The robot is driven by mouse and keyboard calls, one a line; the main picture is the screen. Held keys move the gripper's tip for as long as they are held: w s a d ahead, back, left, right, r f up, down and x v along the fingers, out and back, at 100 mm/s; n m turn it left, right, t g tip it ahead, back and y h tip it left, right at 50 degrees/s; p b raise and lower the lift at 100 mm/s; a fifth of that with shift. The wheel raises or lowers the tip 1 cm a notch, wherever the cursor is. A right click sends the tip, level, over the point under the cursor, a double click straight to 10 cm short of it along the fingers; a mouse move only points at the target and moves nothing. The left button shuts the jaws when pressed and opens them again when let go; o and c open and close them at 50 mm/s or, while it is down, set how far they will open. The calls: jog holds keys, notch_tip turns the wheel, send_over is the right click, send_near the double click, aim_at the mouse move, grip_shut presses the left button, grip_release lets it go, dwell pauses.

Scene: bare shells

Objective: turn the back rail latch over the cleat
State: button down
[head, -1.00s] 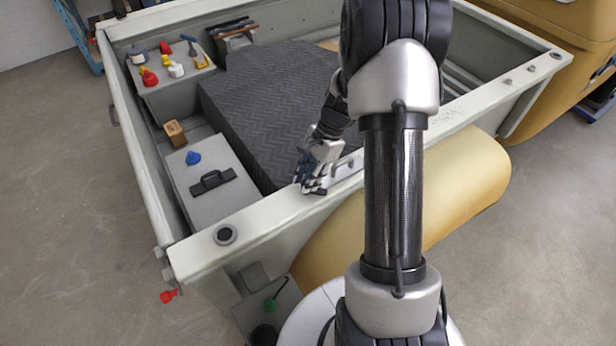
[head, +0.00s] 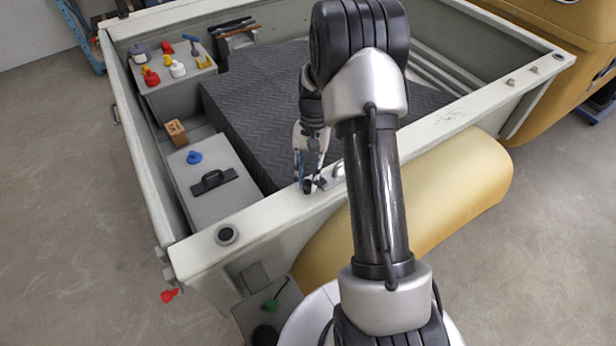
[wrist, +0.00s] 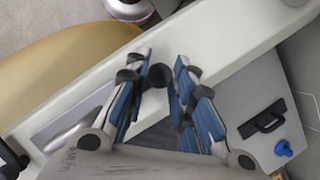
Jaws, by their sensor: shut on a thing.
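My gripper (head: 309,180) is low over the near rail (head: 260,212) of the open grey bed, fingers pointing down. In the wrist view its two blue-padded fingers (wrist: 160,88) stand either side of a dark round knob (wrist: 160,75), which I take to be the latch's grip. The gripper is shut on it. A silver fitting (head: 338,170) sits on the rail just right of the gripper; it also shows in the wrist view (wrist: 68,134). Fingers partly hide the latch, and I cannot tell its arm from the cleat or whether they overlap.
A dark ribbed mat (head: 262,105) fills the middle of the bed. A grey box lid with a black handle (head: 213,181) and blue knob (head: 194,157) lies left of it. A yellow fender (head: 440,190) bulges outside the rail.

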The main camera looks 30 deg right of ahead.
jog(key=shift+n, duration=0.4)
jog(key=c, duration=1.4)
grip_release()
jog(key=v, duration=1.2)
jog(key=shift+w, duration=0.15)
jog(key=shift+a, duration=0.15)
